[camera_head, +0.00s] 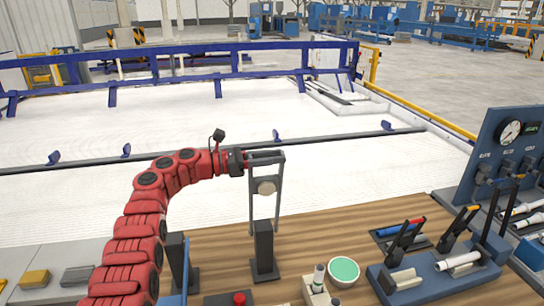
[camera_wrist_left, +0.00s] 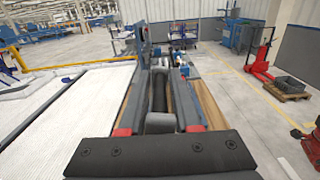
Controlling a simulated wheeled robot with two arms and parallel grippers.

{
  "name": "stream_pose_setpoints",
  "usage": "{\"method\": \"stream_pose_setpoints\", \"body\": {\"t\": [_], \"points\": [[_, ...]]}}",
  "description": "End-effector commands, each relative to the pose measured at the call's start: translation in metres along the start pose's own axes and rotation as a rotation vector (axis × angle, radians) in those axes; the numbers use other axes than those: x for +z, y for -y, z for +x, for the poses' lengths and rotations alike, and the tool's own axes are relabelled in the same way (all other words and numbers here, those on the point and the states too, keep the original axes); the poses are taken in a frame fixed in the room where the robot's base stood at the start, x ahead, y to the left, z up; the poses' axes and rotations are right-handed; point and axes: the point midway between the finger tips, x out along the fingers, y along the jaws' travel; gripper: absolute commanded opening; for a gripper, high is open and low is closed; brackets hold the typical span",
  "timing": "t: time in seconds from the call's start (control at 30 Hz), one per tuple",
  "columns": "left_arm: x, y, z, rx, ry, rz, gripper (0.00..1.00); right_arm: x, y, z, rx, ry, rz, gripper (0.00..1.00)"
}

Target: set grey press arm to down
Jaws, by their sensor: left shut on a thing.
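The grey press arm (camera_head: 281,190) is a narrow two-bar frame, standing upright above a black post (camera_head: 264,245) on the wooden bench. My left gripper (camera_head: 265,158) reaches in from the left and is shut on the upper end of the press arm. In the left wrist view, my left gripper (camera_wrist_left: 158,130) shows red finger pads on either side of a grey piece (camera_wrist_left: 160,123). The contact there is partly hidden. My right gripper is not in view.
The wooden bench (camera_head: 350,230) holds a green-topped round dish (camera_head: 343,270), a red button (camera_head: 239,299), and a blue fixture (camera_head: 440,276) with a white tube (camera_head: 458,262). A gauge panel (camera_head: 510,133) stands at the right. A second black post (camera_head: 176,258) is near my left arm.

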Motion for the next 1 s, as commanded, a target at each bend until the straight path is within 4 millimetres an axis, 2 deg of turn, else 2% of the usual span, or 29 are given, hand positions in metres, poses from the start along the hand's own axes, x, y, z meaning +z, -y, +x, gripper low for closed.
{"method": "stream_pose_setpoints", "body": {"t": [0.67, 1.0], "points": [[-0.009, 0.03, 0.0, 0.001, 0.001, 0.09, 0.0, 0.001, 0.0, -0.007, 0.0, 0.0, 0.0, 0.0], [-0.015, 0.052, 0.0, 0.001, 0.003, 0.161, 0.0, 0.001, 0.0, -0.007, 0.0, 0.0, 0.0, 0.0]]}}
